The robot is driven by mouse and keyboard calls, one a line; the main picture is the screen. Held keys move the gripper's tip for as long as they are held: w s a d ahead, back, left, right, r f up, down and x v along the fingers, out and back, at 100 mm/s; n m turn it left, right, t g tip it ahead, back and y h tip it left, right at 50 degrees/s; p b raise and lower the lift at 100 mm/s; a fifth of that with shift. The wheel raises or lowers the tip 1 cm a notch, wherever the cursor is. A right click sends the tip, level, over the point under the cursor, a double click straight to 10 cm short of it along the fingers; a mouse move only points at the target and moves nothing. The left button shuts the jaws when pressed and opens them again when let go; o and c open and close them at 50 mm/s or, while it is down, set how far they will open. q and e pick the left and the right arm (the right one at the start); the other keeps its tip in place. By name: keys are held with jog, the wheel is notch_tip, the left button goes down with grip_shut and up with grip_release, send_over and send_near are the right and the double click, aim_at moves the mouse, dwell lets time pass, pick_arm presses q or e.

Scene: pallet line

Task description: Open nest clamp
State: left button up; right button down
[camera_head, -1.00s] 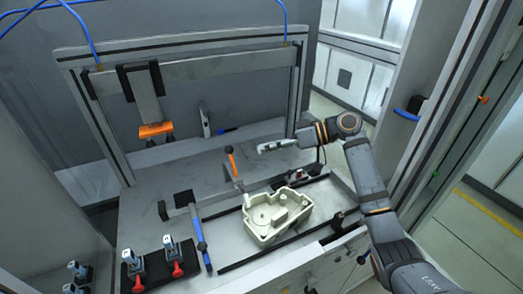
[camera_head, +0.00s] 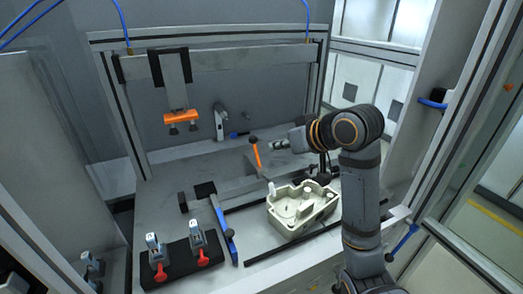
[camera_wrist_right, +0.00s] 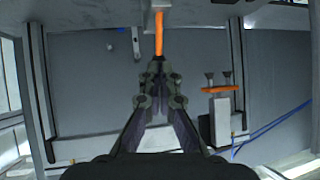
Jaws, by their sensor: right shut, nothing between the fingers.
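The nest clamp's orange handle (camera_head: 256,154) stands up, slightly tilted, behind the pale casting (camera_head: 303,205) that sits in the nest. My right gripper (camera_head: 274,145) is just right of the handle, with a small gap in the head view. In the right wrist view the fingers (camera_wrist_right: 156,70) are shut and empty. The orange handle (camera_wrist_right: 159,34) lies just past the fingertips there; I cannot tell whether they touch it. The clamp's base is partly hidden by the casting and shows poorly. My left gripper is not in view.
An overhead frame carries an orange-ended bracket (camera_head: 181,118). A blue-handled lever (camera_head: 223,226) lies left of the nest. Two red-handled clamps (camera_head: 180,256) stand on a black block at front left. Open bench lies left of the orange handle.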

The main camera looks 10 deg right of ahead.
aim_at(256, 149)
jog(key=x, duration=0.8)
jog(key=shift+w+f, duration=0.1)
jog(key=shift+f, duration=0.05)
jog(key=shift+w+r+p, duration=0.1)
jog(key=shift+r+p, duration=0.2)
jog(key=shift+p, duration=0.8)
jog(key=shift+w+f+g+p, duration=0.15)
jog(key=shift+f+g+p, duration=0.05)
jog(key=shift+g+p, duration=0.2)
jog(key=g+p, duration=0.1)
jog(key=p, duration=0.3)
jog(key=w+g+h+p, duration=0.1)
jog(key=p, duration=0.4)
jog(key=shift+w+a+r, duration=0.15)
jog(key=shift+w+r, duration=0.1)
jog(key=w+f+g+p, duration=0.1)
jog(key=p, duration=0.1)
jog(key=shift+m+g+p, duration=0.3)
jog(key=shift+w+a+f+p, duration=0.15)
jog(key=shift+w+f+p, duration=0.1)
jog(key=shift+f+p, duration=0.2)
jog(key=shift+f, duration=0.15)
jog(key=shift+w+f, duration=0.1)
jog(key=shift+w, duration=0.05)
